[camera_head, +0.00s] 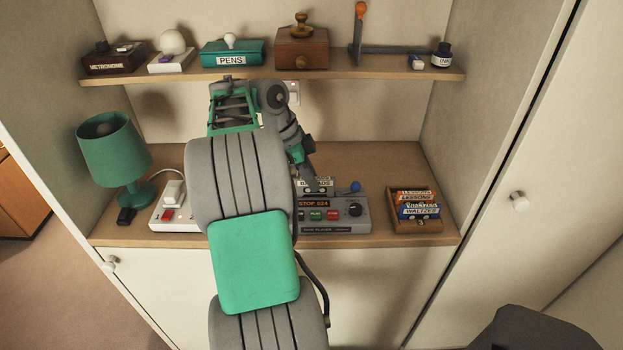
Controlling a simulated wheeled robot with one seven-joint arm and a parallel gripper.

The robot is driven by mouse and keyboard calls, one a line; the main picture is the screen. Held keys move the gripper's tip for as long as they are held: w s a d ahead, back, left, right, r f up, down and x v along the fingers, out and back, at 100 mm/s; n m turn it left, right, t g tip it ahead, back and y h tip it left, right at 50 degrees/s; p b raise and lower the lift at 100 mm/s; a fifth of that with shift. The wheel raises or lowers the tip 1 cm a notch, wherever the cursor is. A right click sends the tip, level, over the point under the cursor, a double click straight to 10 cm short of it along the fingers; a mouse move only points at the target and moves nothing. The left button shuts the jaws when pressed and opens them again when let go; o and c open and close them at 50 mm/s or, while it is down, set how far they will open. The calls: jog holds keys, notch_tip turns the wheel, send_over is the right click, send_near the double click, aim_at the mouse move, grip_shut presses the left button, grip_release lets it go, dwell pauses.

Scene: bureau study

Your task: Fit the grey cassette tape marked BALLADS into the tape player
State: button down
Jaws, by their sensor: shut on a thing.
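The grey cassette tape (318,184) stands at the tape player, its label partly readable as "B...ADS" with my gripper's finger across the middle. My gripper (314,184) is shut on this cassette, just above the back of the player. The tape player (350,219) is a grey box on the desk top, with a display reading "STOP 524", coloured buttons, a black knob and a blue-topped lever at the back right. My arm hides its left part. I cannot tell whether the cassette is inside the slot or just above it.
A wooden tray (430,226) with several tapes stands right of the player. Left are a white switch box (160,216) and a green lamp (117,160). The upper shelf (270,76) with several objects overhangs the back. Bare desk lies behind the tray.

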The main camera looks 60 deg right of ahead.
aim_at(319, 178)
jog(key=shift+f+b, duration=1.05)
jog(key=shift+f, duration=0.15)
jog(key=c, duration=1.4)
grip_release()
jog(key=c, duration=0.4)
jog(key=shift+o, duration=0.6)
jog(key=shift+f, duration=0.1)
notch_tip(319, 178, up, 7)
jog(key=p, duration=0.6)
jog(key=shift+r+p, duration=0.2)
jog(key=shift+p, duration=0.2)
